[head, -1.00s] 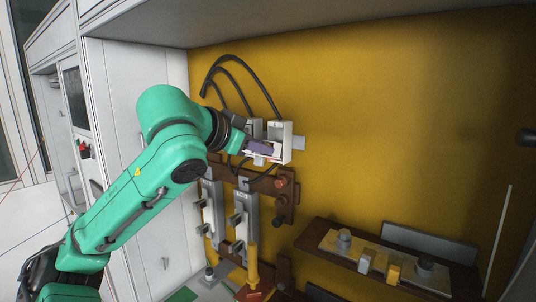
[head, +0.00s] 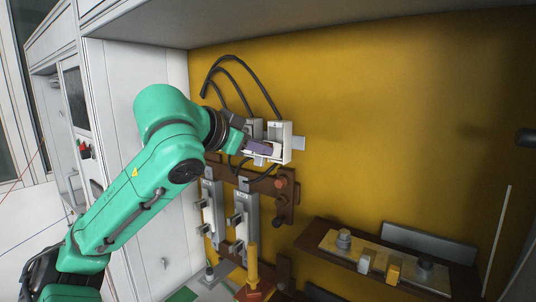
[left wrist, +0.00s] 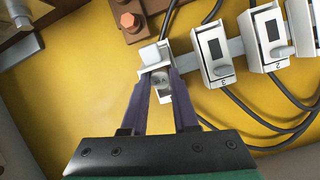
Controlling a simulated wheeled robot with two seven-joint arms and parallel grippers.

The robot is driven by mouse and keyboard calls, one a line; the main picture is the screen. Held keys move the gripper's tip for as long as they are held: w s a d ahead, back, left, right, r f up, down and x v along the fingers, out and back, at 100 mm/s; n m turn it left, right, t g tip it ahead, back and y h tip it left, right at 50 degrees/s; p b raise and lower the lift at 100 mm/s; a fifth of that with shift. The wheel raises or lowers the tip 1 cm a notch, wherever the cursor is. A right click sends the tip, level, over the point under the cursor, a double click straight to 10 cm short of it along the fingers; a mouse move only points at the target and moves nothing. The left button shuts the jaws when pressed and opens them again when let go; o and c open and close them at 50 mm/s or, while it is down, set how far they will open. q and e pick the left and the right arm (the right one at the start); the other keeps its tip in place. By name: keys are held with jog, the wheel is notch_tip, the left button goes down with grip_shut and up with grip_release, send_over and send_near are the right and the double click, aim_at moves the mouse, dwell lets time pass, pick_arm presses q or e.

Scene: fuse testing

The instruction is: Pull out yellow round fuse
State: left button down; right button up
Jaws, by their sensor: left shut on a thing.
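My left gripper (head: 262,150) is at the nearest white fuse holder (head: 286,142) on the yellow wall. In the left wrist view its two purple fingers (left wrist: 164,78) are closed on a pale grey-white part of that holder (left wrist: 153,54). The round tip between the fingers is small, and I cannot tell whether it is a yellow fuse. A yellow upright cylinder (head: 253,263) stands lower down, apart from the gripper. My right gripper is not in view.
Other white holders (left wrist: 217,50) sit in a row beside the gripped one, with black cables (head: 222,68) looping around them. A brown board with long grey holders (head: 212,209) is below. A shelf (head: 330,256) with small blocks is at lower right. The upper right wall is clear.

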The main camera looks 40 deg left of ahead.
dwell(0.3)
pick_arm(q)
jog(key=v, duration=0.6)
dwell(0.8)
jog(key=shift+f, duration=0.15)
